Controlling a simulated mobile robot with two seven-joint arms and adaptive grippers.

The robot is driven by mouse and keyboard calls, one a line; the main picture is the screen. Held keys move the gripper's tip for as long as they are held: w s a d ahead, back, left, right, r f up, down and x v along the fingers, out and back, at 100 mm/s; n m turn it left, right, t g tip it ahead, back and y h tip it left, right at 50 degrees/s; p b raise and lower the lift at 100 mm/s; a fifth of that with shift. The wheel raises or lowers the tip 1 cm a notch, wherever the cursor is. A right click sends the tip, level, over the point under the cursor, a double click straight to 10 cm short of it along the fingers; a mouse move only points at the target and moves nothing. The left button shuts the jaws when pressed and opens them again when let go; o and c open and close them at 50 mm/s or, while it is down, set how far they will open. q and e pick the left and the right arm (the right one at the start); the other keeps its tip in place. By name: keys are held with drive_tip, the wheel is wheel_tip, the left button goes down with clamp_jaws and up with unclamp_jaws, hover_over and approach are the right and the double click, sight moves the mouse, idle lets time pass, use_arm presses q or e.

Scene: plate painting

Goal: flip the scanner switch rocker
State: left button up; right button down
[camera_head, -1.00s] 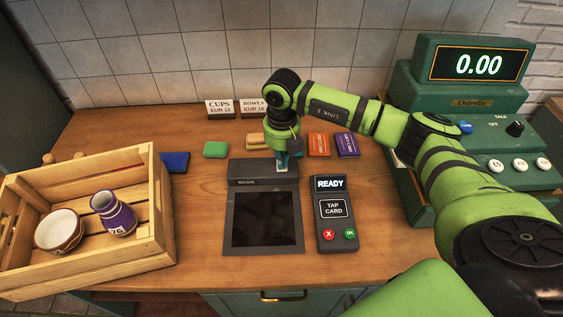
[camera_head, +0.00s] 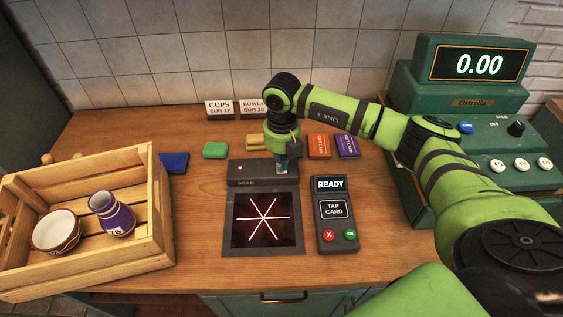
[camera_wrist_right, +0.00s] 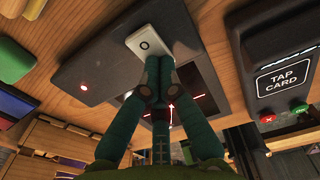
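The scanner (camera_head: 234,247) lies flat on the counter, with a raised dark housing marked SCAN (camera_head: 246,182) at its back. Its window (camera_head: 263,219) shows glowing red crossed lines, and a small red light is lit on the housing. The pale rocker (camera_wrist_right: 148,40), with a round mark, sits on the housing in the right wrist view. My right gripper (camera_wrist_right: 159,64) has its teal fingers together, empty, with the tips at the rocker's near end; I cannot tell whether they touch. In the head view the right gripper (camera_head: 283,170) hides most of the rocker. My left gripper is not in view.
A card reader (camera_head: 333,233) reading READY stands right of the scanner. The green cash register (camera_head: 470,100) is at right. Several coloured blocks and two price signs stand behind.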

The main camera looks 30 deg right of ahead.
drive_tip(key=shift+w+r+p, duration=0.1)
drive_tip(key=shift+r+p, duration=0.6)
drive_tip(key=shift+r, duration=0.25)
drive_tip(key=shift+r+p, duration=1.5)
drive_tip(key=shift+r, duration=0.95)
